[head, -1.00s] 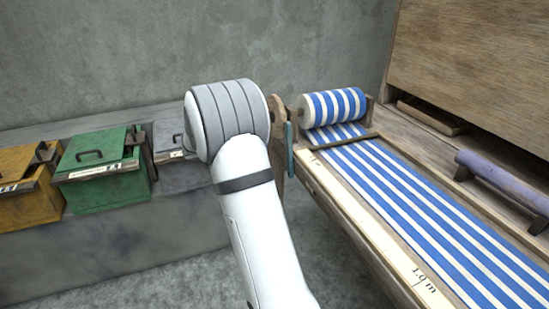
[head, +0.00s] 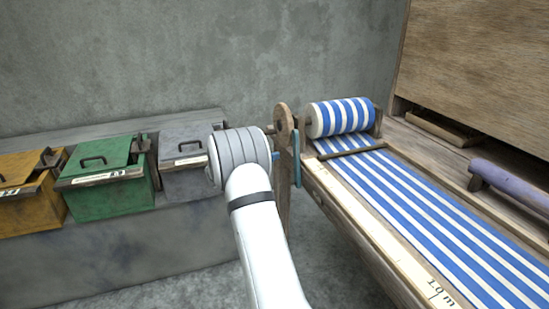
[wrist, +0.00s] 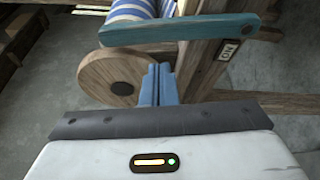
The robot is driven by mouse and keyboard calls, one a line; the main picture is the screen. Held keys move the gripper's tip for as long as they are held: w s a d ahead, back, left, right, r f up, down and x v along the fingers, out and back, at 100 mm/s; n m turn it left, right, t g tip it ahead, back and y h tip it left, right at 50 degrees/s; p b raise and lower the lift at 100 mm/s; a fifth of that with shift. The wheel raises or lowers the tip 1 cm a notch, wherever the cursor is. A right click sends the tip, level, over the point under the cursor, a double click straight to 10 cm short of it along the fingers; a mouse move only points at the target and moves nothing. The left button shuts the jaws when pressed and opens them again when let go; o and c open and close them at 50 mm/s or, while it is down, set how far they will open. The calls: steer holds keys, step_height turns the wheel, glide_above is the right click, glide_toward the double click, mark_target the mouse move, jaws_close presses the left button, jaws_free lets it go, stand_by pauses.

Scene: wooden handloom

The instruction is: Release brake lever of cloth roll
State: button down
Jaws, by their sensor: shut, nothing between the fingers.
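The brake lever is a teal bar (wrist: 180,28) with rounded ends, lying across the upper part of the wrist view. In the head view it hangs steeply beside the loom's corner post (head: 297,158). The cloth roll (head: 342,117) is wound with blue and white striped cloth; its edge also shows in the wrist view (wrist: 143,10). A round wooden disc (head: 284,122) sits at the roll's end and shows left of my fingers in the wrist view (wrist: 118,75). My gripper (wrist: 158,68) has its blue fingers together and empty, below the lever in the picture. I cannot tell whether they touch anything.
A small marked tag (wrist: 230,48) is on a wooden post beside the lever. Striped cloth (head: 400,200) runs along the loom frame. Yellow, green (head: 105,178) and grey (head: 183,158) lidded boxes stand on a ledge to the left. Bare floor lies between ledge and loom.

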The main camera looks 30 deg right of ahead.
mark_target(297, 159)
steer(key=d, duration=0.7)
steer(key=shift+w+f, duration=0.25)
steer(key=shift+w, duration=0.05)
